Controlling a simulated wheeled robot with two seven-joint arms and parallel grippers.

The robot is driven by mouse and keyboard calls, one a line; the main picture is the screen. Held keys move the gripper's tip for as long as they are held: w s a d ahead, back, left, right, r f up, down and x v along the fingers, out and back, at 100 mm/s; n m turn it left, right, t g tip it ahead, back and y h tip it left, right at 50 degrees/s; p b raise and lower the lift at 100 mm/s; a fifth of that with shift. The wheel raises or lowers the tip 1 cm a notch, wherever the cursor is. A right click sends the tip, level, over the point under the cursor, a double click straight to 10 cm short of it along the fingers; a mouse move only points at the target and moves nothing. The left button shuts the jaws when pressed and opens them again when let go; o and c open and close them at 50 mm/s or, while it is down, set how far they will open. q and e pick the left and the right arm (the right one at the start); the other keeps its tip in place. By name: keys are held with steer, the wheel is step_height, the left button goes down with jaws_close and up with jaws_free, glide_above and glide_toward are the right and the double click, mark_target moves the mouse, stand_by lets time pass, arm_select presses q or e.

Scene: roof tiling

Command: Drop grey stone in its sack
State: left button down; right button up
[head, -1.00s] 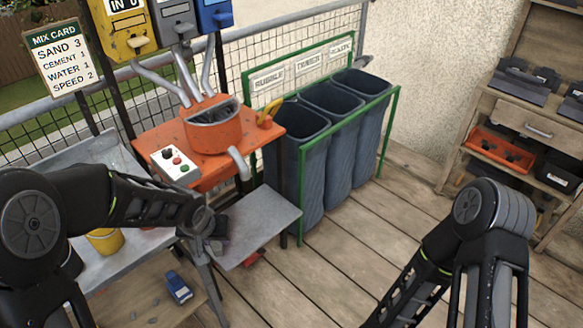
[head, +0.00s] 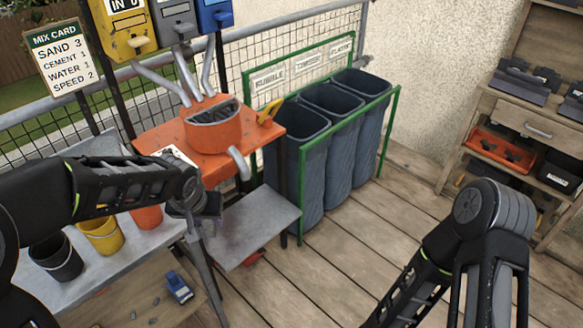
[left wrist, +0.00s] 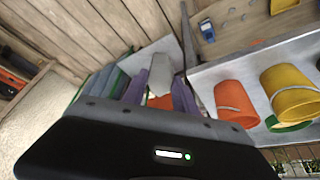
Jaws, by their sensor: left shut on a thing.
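My left gripper (head: 208,217) is over the left part of the low grey plate below the orange mixer. Three dark grey sacks stand in a green frame to the right of the gripper, labelled rubble (head: 297,170), timber (head: 340,150) and, hard to read, plastic (head: 370,120). Their mouths are open, and the gripper is apart from them. My right arm shows at the right, but its gripper is out of view.
The orange mixer (head: 213,130) and its spout (head: 238,163) stand between my left arm and the hoppers. The grey plate (head: 255,225) sits before the sacks. Black (head: 56,258), yellow (head: 100,236) and orange (head: 147,218) buckets stand on the left bench. The right-hand floor is clear.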

arm_select(q)
steer(key=s+f, duration=0.3)
steer(key=f, duration=1.1)
steer(key=shift+s, duration=0.35)
